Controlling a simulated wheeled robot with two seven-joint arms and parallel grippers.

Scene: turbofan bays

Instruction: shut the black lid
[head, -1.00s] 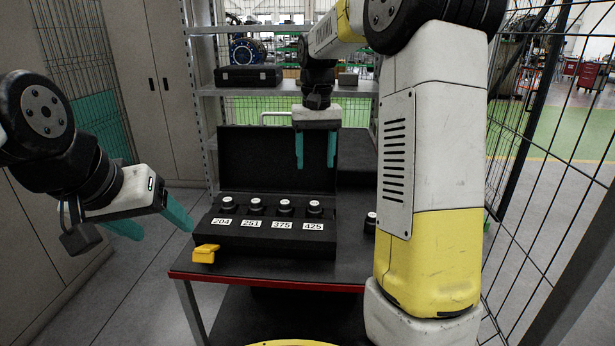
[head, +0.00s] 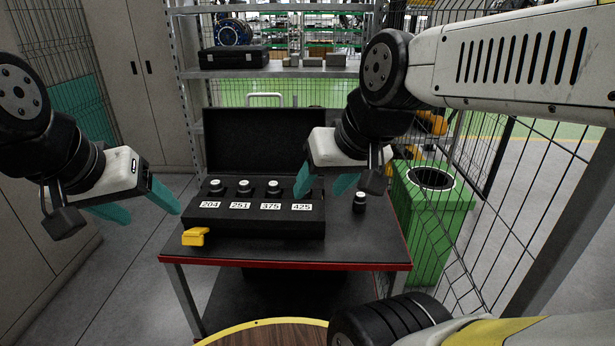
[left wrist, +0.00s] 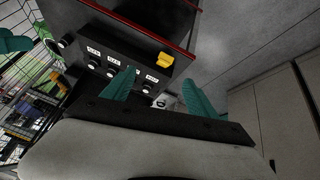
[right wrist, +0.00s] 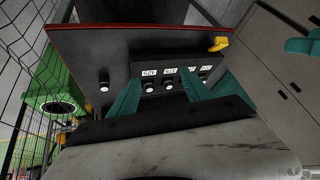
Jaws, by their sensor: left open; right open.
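The black lid (head: 265,142) stands upright, open, at the back of the black case (head: 262,228) on the table. The case's front carries white labels 204, 251, 375 and 425, with several white-topped black knobs behind them. My left gripper (head: 150,212) is open and empty, left of the case and apart from it. My right gripper (head: 322,186) is open and empty, in front of the case's right end, hiding the knob by 425. The case also shows in the right wrist view (right wrist: 150,68) between and beyond the teal fingers, and in the left wrist view (left wrist: 100,45).
A yellow piece (head: 195,236) sits at the case's front left corner. A loose white-topped knob (head: 359,202) stands on the dark table (head: 370,240) right of the case. A green bin (head: 432,220) and wire fence are at right; a shelf (head: 290,72) stands behind.

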